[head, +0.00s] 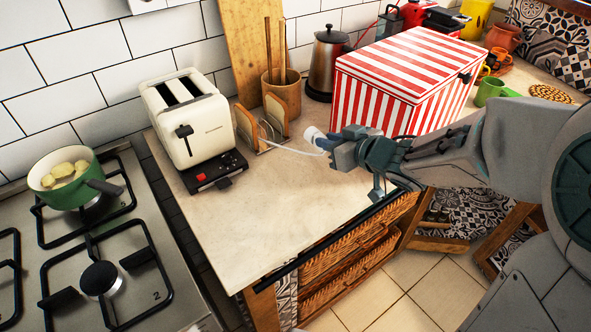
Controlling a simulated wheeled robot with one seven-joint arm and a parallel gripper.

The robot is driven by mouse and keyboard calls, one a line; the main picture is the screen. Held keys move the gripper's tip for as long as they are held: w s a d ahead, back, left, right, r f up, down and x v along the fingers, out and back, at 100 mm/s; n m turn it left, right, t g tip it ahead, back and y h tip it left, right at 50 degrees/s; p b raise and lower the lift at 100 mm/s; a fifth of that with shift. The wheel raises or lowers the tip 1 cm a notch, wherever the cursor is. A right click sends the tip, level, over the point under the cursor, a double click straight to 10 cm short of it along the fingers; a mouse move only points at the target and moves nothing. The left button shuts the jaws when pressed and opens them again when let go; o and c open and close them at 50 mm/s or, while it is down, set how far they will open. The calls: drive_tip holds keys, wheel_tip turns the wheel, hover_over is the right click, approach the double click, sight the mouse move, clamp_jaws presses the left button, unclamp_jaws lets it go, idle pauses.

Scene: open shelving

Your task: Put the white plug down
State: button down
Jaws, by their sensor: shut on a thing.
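My gripper (331,146) reaches in from the right, over the beige counter (255,215). It is shut on the white plug (314,136), which shows at the far side of the jaws. A white cable (292,151) runs left from the plug toward the toaster side. The plug appears to be above the counter; its exact height is hard to tell. Part of the plug is hidden by my jaws.
A cream toaster (190,120) and a wooden rack (262,130) stand left. A red-striped box (405,80) stands close behind my gripper, with a copper kettle (326,65) beyond. A stove with a green pot (62,178) is far left. The front counter is clear.

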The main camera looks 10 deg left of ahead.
drive_tip(key=a+f+b, duration=0.1)
drive_tip(key=a, duration=0.1)
drive_tip(key=a+f, duration=0.2)
drive_tip(key=a, duration=0.1)
drive_tip(key=a+f+b, duration=0.1)
drive_tip(key=a, duration=0.1)
drive_tip(key=shift+a+f+b, duration=0.15)
drive_tip(key=shift+f+b, duration=0.1)
drive_tip(key=shift+b, duration=0.1)
wheel_tip(320, 180, down, 4)
drive_tip(key=shift+r+b, duration=0.1)
drive_tip(key=shift+b, duration=0.7)
